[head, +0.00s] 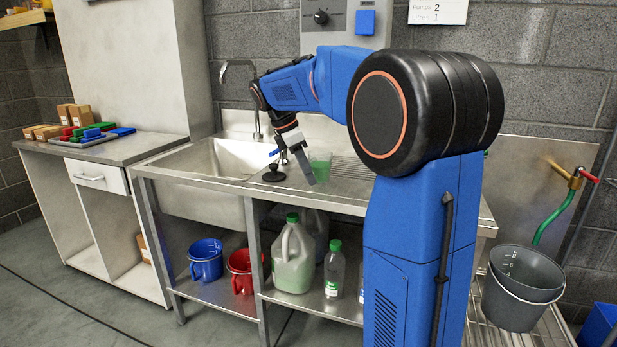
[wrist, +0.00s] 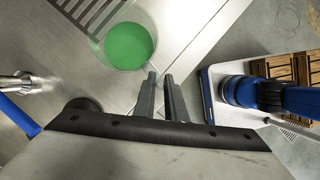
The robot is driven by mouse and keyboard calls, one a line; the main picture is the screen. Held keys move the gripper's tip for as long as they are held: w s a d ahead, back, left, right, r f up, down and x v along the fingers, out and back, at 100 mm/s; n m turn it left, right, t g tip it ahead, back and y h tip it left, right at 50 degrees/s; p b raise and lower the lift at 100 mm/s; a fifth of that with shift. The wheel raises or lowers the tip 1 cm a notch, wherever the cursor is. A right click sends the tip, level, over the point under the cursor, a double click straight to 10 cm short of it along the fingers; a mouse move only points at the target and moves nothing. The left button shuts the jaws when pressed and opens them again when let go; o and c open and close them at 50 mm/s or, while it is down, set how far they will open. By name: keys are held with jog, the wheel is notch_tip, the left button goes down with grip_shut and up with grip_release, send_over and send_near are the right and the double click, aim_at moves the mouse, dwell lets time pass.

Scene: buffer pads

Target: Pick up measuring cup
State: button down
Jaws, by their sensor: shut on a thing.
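The measuring cup (head: 321,168) is clear, with green liquid in it. In the head view it shows on or just over the steel drainboard, partly behind my gripper (head: 311,178). In the wrist view I look down into the cup (wrist: 128,42) at upper left, its green liquid showing inside the clear wall. My gripper's two dark fingers (wrist: 161,76) reach up to the cup's lower right edge. They are shut on the cup at its near side, with a narrow gap between them. The exact contact is hard to see, and I cannot tell whether the cup's base touches the counter.
The steel sink (head: 225,155) and tap (head: 252,90) lie to the left. Blue (head: 206,262) and red (head: 240,268) jugs and bottles stand on the lower shelf. A grey bucket (head: 520,290) is at right. The grooved drainboard (head: 350,170) around the cup looks mostly clear.

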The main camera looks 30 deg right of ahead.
jog(key=shift+r, duration=4.4)
jog(key=c, duration=2.5)
grip_release()
jog(key=shift+r, duration=0.1)
grip_shut()
